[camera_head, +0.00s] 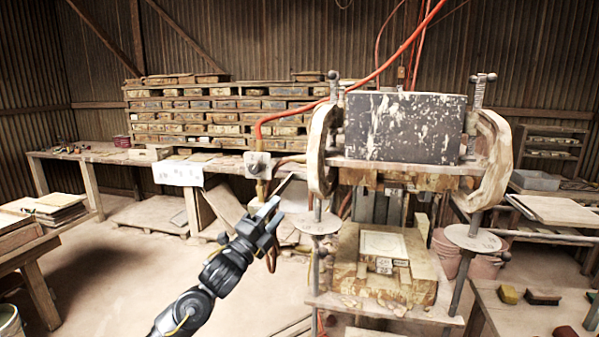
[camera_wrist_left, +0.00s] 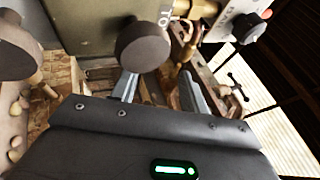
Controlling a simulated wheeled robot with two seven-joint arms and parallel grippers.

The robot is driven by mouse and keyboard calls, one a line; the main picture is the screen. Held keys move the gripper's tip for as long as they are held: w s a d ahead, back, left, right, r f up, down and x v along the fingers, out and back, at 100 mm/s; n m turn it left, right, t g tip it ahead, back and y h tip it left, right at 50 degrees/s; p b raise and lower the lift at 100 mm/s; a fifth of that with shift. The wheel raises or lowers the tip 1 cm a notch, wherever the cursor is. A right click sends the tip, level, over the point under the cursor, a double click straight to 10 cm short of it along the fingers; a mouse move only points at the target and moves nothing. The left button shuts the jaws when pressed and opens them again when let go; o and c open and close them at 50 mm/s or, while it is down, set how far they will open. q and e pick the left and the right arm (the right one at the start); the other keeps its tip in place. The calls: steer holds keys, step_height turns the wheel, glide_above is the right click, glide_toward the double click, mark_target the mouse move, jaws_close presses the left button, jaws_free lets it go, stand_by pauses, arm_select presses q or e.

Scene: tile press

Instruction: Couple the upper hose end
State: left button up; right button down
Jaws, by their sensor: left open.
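My left gripper (camera_head: 274,208) is open in the head view, in front of and below a small pale valve block (camera_head: 257,166) at the press's left side. An orange hose (camera_head: 300,112) runs from the top right, across the press, and bends down to just above this block. I cannot tell whether its end touches the block. A brownish hose loop (camera_head: 270,262) hangs below, partly behind my gripper. In the left wrist view, the two fingers (camera_wrist_left: 160,92) are apart, with no held object visible. A brass fitting (camera_wrist_left: 192,28) and a pale box with a dark knob (camera_wrist_left: 243,27) lie beyond them.
The press (camera_head: 404,128) stands right of my gripper, with a dark block on top and round plates on its posts. A workbench (camera_head: 100,152) and tile racks (camera_head: 220,115) line the back. Open floor (camera_head: 120,265) lies left of my arm.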

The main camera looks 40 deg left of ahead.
arm_select(q)
steer(key=m+t+h, duration=0.1)
steer(key=m+h, duration=0.1)
glide_toward(301, 163)
steer(key=p+x, duration=0.5)
steer(key=x, duration=0.3)
steer(key=shift+s+d+r+p, duration=0.1)
steer(key=shift+r+p, duration=0.05)
steer(key=shift+p, duration=0.25)
steer(key=shift+w+r, duration=0.15)
steer(key=shift+w, duration=0.5)
steer(key=shift+c, duration=0.2)
jaws_close()
